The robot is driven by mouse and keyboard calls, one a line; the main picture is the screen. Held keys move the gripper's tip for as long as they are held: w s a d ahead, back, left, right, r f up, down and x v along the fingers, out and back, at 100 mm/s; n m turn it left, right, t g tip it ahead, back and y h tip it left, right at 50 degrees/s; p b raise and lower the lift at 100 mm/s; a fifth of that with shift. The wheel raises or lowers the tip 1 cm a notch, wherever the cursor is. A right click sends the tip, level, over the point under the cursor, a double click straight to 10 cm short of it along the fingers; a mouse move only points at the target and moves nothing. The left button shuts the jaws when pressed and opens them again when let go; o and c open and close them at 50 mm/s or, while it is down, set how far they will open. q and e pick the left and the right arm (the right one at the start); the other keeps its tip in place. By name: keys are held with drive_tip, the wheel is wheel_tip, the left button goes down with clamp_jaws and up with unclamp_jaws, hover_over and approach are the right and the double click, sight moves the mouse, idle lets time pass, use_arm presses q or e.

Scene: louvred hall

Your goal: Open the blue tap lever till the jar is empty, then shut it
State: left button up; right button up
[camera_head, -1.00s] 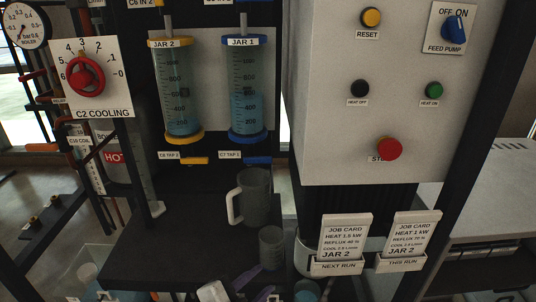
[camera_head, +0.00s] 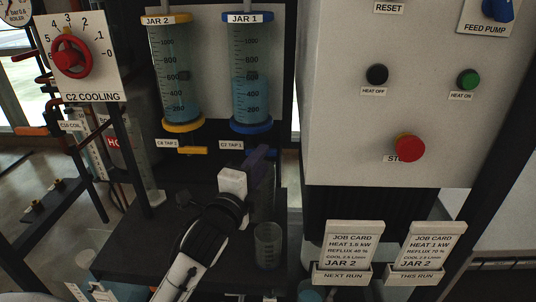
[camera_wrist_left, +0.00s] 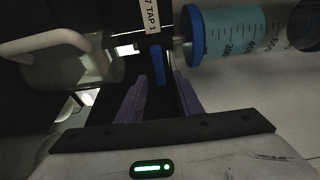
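Jar 1 (camera_head: 251,84), with blue end rings, holds bluish liquid in its lower part. The blue tap lever (camera_wrist_left: 158,64) shows in the left wrist view beside the TAP 1 label, ahead of and between my fingertips. In the head view my gripper hides it. My left gripper (camera_head: 258,158), with purple fingers, is just below jar 1. My right gripper is not in view.
Jar 2 (camera_head: 175,80) with its yellow tap lever (camera_head: 193,151) stands left of jar 1. A clear beaker (camera_head: 268,246) stands in front. The red stop button (camera_head: 410,147) is at right.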

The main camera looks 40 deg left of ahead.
use_arm(q)
drive_tip(key=shift+x, duration=2.4)
clamp_jaws()
